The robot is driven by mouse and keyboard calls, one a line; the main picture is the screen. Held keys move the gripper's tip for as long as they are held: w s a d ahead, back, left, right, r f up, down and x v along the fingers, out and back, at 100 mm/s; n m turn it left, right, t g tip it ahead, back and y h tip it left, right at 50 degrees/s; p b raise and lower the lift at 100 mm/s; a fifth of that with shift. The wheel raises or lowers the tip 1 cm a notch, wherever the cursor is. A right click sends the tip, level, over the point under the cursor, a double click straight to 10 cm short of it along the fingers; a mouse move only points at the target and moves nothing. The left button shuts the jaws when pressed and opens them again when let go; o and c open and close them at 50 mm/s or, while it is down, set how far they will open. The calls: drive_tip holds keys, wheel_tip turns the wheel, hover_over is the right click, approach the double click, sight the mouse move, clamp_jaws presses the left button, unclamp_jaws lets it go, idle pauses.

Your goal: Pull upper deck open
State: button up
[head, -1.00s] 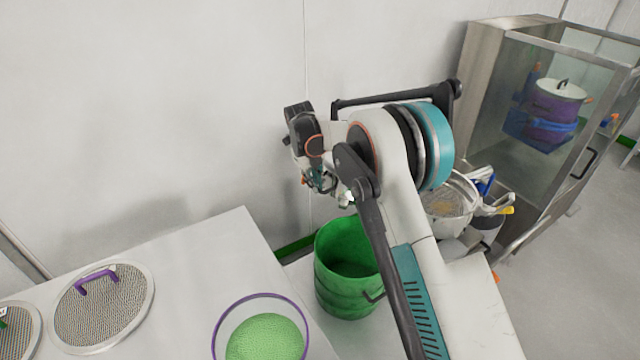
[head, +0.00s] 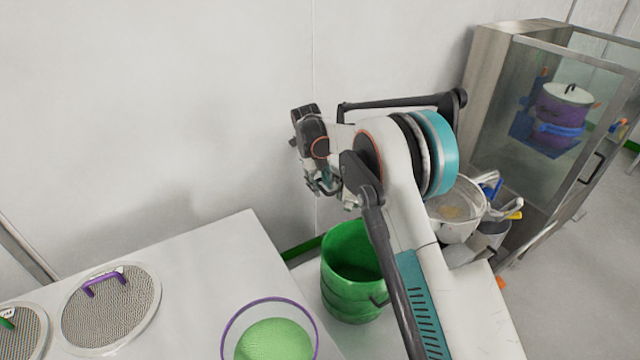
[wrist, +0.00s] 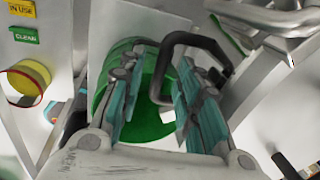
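In the wrist view my gripper (wrist: 156,82) is open, with its two teal-padded fingers apart. A black bent bar handle (wrist: 186,40) reaches in from the upper right, with one end between or just beyond the fingers. I cannot tell whether it touches them. The panel it belongs to is not clear, and I cannot pick out the upper deck by name in either view. In the head view my gripper (head: 324,182) hangs above and left of the green bucket, close to the white wall, partly hidden by my own wrist.
A green bucket (head: 350,295) stands below my arm. At left, a white worktop (head: 200,265) holds round mesh screens (head: 112,305) and a bowl of green granules (head: 270,342). A glass-fronted cabinet (head: 500,125) stands right. IN USE and CLEAN tags (wrist: 25,34) show in the wrist view.

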drive_tip(key=shift+r, duration=0.1)
wheel_tip(320, 180, up, 12)
drive_tip(key=s+a, duration=0.1)
drive_tip(key=shift+s+a, duration=0.15)
drive_tip(key=shift+a, duration=0.2)
drive_tip(key=shift+f, duration=0.2)
drive_tip(key=s+d+r+n+t+y, duration=0.1)
drive_tip(key=s+d+r+n+t, duration=0.1)
drive_tip(key=s+d+r+n, duration=0.6)
drive_tip(key=s+d+r+n+t, duration=0.1)
drive_tip(key=s+d+r+n, duration=0.4)
drive_tip(key=s+d+r, duration=0.55)
drive_tip(key=s+d+f+n+t, duration=0.1)
drive_tip(key=s+d+f+n, duration=0.2)
drive_tip(key=s+n, duration=0.2)
drive_tip(key=s+d+f+n+t, duration=0.1)
drive_tip(key=s+n, duration=0.4)
drive_tip(key=s, duration=0.6)
drive_tip(key=s+d+f+n+t, duration=0.1)
drive_tip(key=s+d+f+n, duration=0.3)
drive_tip(key=s, duration=0.4)
drive_tip(key=shift+s+d+f+n+y, duration=0.15)
drive_tip(key=shift+d+f+n+y, duration=0.2)
drive_tip(key=shift+d+n, duration=0.35)
